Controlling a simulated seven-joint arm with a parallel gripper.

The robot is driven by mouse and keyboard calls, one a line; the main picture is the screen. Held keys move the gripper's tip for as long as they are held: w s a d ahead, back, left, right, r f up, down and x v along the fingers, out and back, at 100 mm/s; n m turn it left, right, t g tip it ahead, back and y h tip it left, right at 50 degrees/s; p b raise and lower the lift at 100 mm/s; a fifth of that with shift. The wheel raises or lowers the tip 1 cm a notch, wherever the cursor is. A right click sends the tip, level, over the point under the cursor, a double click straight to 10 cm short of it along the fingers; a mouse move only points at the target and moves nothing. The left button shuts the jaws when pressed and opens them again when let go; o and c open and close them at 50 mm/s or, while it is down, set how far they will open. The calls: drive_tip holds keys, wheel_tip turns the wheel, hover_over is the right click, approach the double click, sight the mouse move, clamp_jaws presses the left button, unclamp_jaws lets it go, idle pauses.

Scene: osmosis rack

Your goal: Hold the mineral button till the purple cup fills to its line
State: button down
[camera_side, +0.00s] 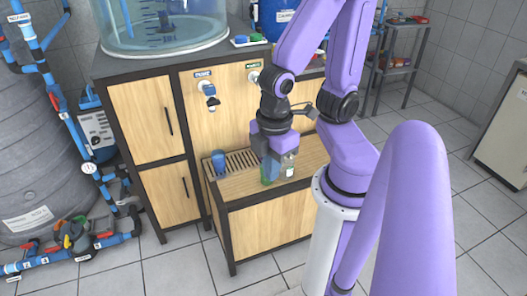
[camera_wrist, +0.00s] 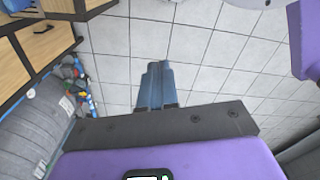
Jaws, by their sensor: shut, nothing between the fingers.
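In the side view my gripper (camera_side: 271,167) hangs in front of the wooden dispenser cabinet (camera_side: 148,118), over or near the ledge's right part. In the wrist view its two blue-grey fingers (camera_wrist: 155,84) are together with nothing between them. A blue cup (camera_side: 218,161) stands on the slatted drip tray (camera_side: 240,163). A green cup (camera_side: 266,180) and a clear vessel (camera_side: 288,166) show close to my fingers, partly covered. I cannot make out a purple cup. The mineral button cannot be told apart; my arm covers part of the panel.
A large clear water tank (camera_side: 160,28) stands on the cabinet. A grey tank (camera_side: 40,150) with blue pipes is at the left. A metal shelf (camera_side: 400,48) stands at the back right. The tiled floor (camera_side: 475,225) is clear on the right.

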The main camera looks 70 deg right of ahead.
drive_tip(key=shift+f, duration=0.75)
drive_tip(key=shift+r, duration=0.1)
drive_tip(key=shift+r, duration=2.95)
